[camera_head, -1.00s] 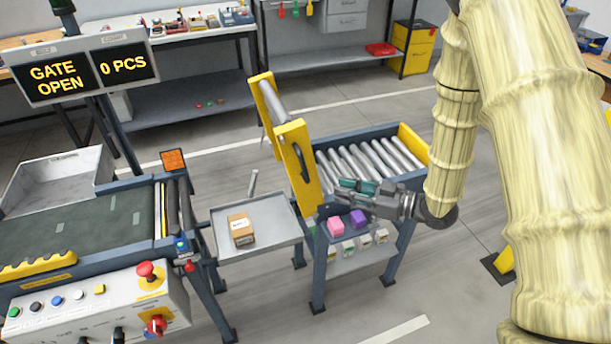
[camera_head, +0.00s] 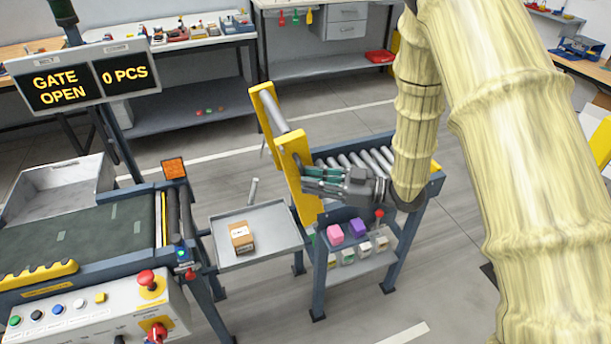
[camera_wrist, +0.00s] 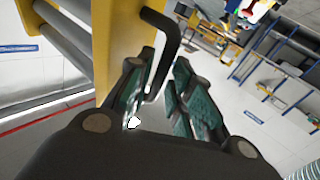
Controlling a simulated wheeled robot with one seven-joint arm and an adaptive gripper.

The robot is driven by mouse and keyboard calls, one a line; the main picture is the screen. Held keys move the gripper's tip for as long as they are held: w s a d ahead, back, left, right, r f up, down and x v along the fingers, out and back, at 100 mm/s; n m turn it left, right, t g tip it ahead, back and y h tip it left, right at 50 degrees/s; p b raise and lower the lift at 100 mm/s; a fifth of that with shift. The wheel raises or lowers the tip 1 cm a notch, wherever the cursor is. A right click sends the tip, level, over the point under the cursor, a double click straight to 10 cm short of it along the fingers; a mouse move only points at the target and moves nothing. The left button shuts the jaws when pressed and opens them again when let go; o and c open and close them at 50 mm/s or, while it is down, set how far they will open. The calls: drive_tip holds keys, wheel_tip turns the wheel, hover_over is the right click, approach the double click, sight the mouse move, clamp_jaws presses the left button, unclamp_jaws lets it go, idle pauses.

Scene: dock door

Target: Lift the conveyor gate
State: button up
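The conveyor gate (camera_head: 299,176) is a yellow frame with grey rollers. It stands steeply raised at the left end of the right roller conveyor (camera_head: 358,157). In the wrist view its yellow side plate (camera_wrist: 120,40) carries a bent black handle (camera_wrist: 171,42). My gripper (camera_head: 304,180) is beside the gate's side plate, at the handle. In the wrist view the green-padded fingers of my gripper (camera_wrist: 165,62) are apart, with the handle's lower part showing between them. I cannot tell whether either pad touches it. In the head view my gripper hides most of the handle.
A display (camera_head: 85,78) reads "GATE OPEN" and "0 PCS". A grey tray (camera_head: 277,225) with a cardboard box (camera_head: 241,238) lies between the conveyors. A control panel (camera_head: 100,315) with buttons is front left. Pink and purple blocks (camera_head: 347,231) sit below the roller conveyor.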

drive_tip(key=shift+x, duration=1.15)
drive_tip(key=shift+c, duration=0.3)
clamp_jaws()
